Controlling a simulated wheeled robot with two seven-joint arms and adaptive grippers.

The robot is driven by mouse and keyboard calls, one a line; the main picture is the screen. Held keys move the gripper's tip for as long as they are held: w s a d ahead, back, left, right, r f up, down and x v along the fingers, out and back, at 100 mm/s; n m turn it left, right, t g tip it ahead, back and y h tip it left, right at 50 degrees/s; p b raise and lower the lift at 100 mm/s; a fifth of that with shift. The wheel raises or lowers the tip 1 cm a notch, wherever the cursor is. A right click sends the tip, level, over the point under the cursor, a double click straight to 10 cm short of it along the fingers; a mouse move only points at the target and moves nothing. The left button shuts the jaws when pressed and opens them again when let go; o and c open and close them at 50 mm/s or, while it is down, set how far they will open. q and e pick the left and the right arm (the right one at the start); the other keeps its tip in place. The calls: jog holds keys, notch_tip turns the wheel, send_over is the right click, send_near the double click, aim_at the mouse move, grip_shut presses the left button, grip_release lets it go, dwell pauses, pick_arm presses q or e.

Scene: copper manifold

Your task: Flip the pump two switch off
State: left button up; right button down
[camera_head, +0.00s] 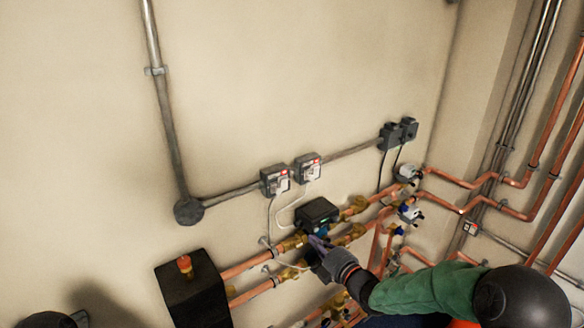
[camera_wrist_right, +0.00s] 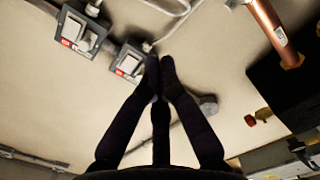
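Two grey switch boxes with white faces and red marks sit on the wall conduit: a left one (camera_head: 275,180) and a right one (camera_head: 308,168). Their labels are too small to read, so I cannot tell which is pump two. In the right wrist view the order is reversed: the left box (camera_wrist_right: 130,63) is nearer the fingertips and the right box (camera_wrist_right: 80,31) is farther left. My right gripper (camera_head: 317,243) appears below the boxes, in front of the pipework. Its dark fingers (camera_wrist_right: 160,72) converge at the tips, with nothing visible between them. My left gripper is not in view.
A black pump unit (camera_head: 317,212) and copper pipes (camera_head: 245,265) lie below the boxes. White cables (camera_head: 290,211) hang from the boxes. A black block (camera_head: 192,290) stands at lower left. More dark boxes (camera_head: 398,133) are to the right.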

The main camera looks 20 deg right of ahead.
aim_at(284, 175)
pick_arm(q)
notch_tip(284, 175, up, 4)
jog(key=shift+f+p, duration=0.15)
jog(key=shift+p, duration=1)
pick_arm(e)
notch_tip(284, 175, up, 12)
jog(key=d+n+t+y, duration=0.1)
jog(key=n, duration=0.3)
jog(key=shift+s+f+t+y, duration=0.25)
jog(key=shift+s+t+y, duration=0.05)
jog(key=shift+s, duration=0.1)
pick_arm(q)
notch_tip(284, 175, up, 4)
jog(key=p, duration=0.4)
pick_arm(e)
jog(key=x, duration=1.4)
